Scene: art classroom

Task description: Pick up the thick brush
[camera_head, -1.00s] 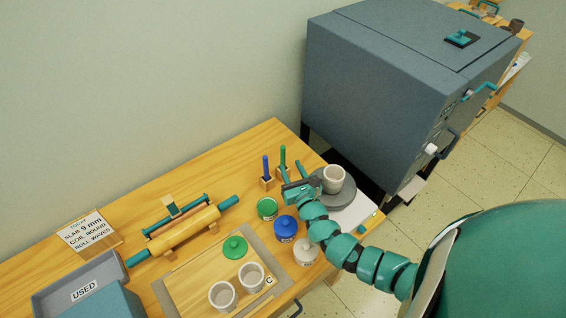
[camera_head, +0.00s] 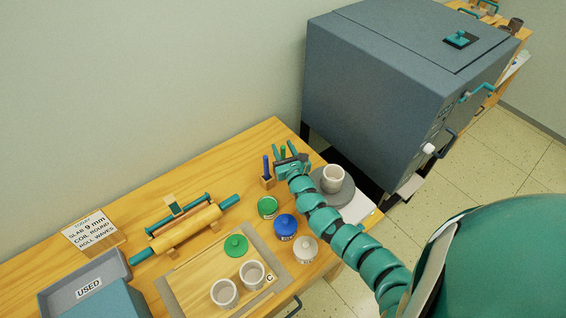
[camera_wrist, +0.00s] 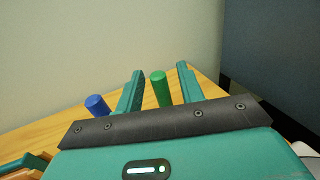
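Two upright brushes stand in wooden holders near the table's back edge. One has a blue handle (camera_head: 266,166), the other a green handle (camera_head: 283,152). I cannot tell from their handles which is the thick brush. My gripper (camera_head: 285,149) is open at the green-handled one and partly hides it and its holder. In the wrist view, the green handle (camera_wrist: 160,88) stands between the two fingers of my gripper (camera_wrist: 160,69), with a gap on each side. The blue handle (camera_wrist: 97,105) is outside, left of the left finger.
A grey cup (camera_head: 333,178) on a round grey wheel (camera_head: 345,196) stands close to the right of my arm. Green (camera_head: 267,207), blue (camera_head: 286,227) and white (camera_head: 305,249) jars stand in front. A large grey kiln (camera_head: 380,100) rises behind at right.

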